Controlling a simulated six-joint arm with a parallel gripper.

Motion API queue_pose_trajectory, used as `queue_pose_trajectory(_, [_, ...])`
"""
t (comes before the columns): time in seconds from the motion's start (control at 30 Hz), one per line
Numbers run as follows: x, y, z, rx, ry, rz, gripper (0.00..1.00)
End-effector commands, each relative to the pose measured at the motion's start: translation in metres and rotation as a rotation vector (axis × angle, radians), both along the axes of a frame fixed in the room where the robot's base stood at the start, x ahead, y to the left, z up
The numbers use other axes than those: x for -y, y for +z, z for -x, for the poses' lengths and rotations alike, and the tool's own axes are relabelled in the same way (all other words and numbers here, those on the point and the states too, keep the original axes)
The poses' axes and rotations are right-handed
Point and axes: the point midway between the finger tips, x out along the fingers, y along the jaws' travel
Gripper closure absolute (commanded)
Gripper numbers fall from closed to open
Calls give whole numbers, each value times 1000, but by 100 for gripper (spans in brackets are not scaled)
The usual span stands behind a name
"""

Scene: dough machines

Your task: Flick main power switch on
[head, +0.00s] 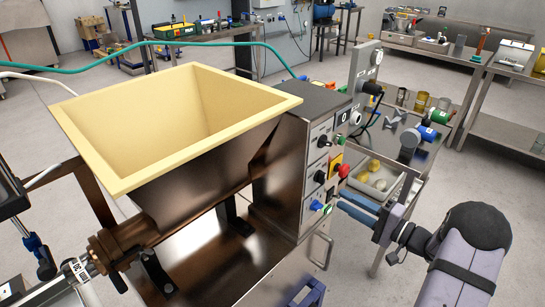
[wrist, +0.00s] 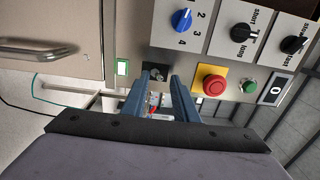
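The control panel (head: 312,188) is on the side of the steel dough machine. In the wrist view, a small dark metal switch (wrist: 156,71) protrudes from the panel, with a small lit green-and-white element (wrist: 122,67) to its left. No label for the main power is legible; I cannot tell the switch's position. My gripper (wrist: 156,82) is open, its two blue-grey fingers apart on either side of the dark switch. I cannot tell whether they touch it. In the head view, my gripper (head: 348,203) reaches the panel's lower part from the right.
Near the fingers are a red mushroom button (wrist: 214,84) on yellow, a green button (wrist: 249,86), a blue knob (wrist: 182,19), black knobs (wrist: 244,33) and a display reading 0 (wrist: 276,89). The hopper (head: 180,120) stands left. A door handle (wrist: 38,49) projects at the wrist view's left.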

Motion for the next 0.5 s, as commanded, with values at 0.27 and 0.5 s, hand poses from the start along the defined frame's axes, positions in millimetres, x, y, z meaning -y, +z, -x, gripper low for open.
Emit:
queue_pose_trajectory(0.27, [7, 0, 6, 0, -3, 0, 73])
queue_pose_trajectory(0.5, [16, 0, 15, 0, -2, 0, 73])
